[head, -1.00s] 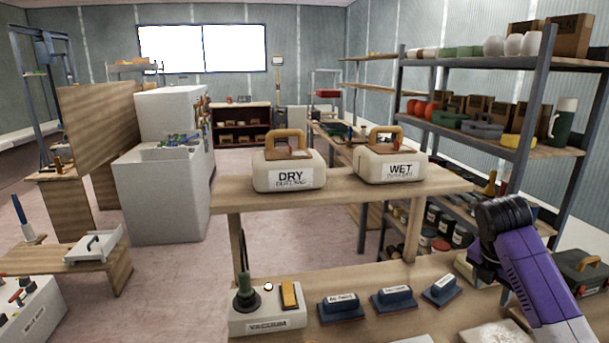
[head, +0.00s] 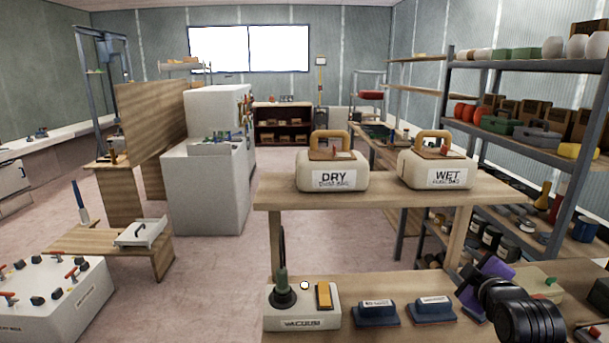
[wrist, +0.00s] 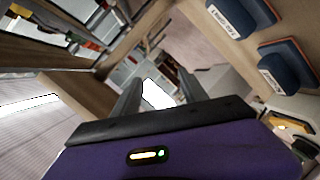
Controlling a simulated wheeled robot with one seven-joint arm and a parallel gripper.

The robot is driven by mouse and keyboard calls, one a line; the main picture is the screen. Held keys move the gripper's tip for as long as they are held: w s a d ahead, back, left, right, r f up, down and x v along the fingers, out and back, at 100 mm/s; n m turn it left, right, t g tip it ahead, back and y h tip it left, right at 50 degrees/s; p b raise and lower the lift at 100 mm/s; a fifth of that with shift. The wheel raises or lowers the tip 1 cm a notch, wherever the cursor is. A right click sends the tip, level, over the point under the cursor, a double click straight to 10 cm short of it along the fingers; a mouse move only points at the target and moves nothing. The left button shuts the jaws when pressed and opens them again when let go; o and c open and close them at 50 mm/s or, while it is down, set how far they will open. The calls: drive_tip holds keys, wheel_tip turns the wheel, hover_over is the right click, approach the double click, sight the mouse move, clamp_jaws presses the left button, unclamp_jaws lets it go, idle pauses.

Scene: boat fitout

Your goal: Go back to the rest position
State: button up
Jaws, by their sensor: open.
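My gripper (wrist: 158,88) shows in the wrist view with its two dark fingers apart and nothing between them. Its purple body fills the bottom of that view. In the head view my arm's black joint and a purple part (head: 487,277) are at the lower right, over the right end of the front bench. The fingers cannot be made out there. Two blue sanding blocks (head: 377,312) (head: 432,308) lie on the bench left of my arm. Blue blocks (wrist: 240,17) also show at the upper right of the wrist view, apart from the fingers.
A vacuum switch box (head: 302,308) stands on the bench's left. DRY (head: 332,172) and WET (head: 436,170) dust bag containers stand on the raised shelf (head: 385,190). A loaded rack (head: 570,165) is at right. Open floor (head: 215,275) lies left of the bench.

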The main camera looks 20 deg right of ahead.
drive_tip(key=s+a+f+m+t, duration=0.2)
drive_tip(key=s+a+m, duration=0.2)
drive_tip(key=s+a, duration=0.45)
drive_tip(key=s+a+f+m+t, duration=0.2)
drive_tip(key=s+a+m, duration=0.35)
drive_tip(key=a, duration=0.55)
drive_tip(key=s+a+f+n+y, duration=0.1)
drive_tip(key=s+a, duration=0.3)
drive_tip(key=s, duration=0.5)
drive_tip(key=s+a+f+n+g+y, duration=0.1)
drive_tip(key=s+a+f+y, duration=0.1)
drive_tip(key=s, duration=0.8)
drive_tip(key=s+a+f+n+g+y, duration=0.1)
drive_tip(key=s+a+f+y, duration=0.1)
drive_tip(key=s+a, duration=0.4)
drive_tip(key=s+y, duration=0.1)
drive_tip(key=s, duration=0.3)
drive_tip(key=shift+s+a, duration=0.15)
drive_tip(key=shift+s, duration=0.05)
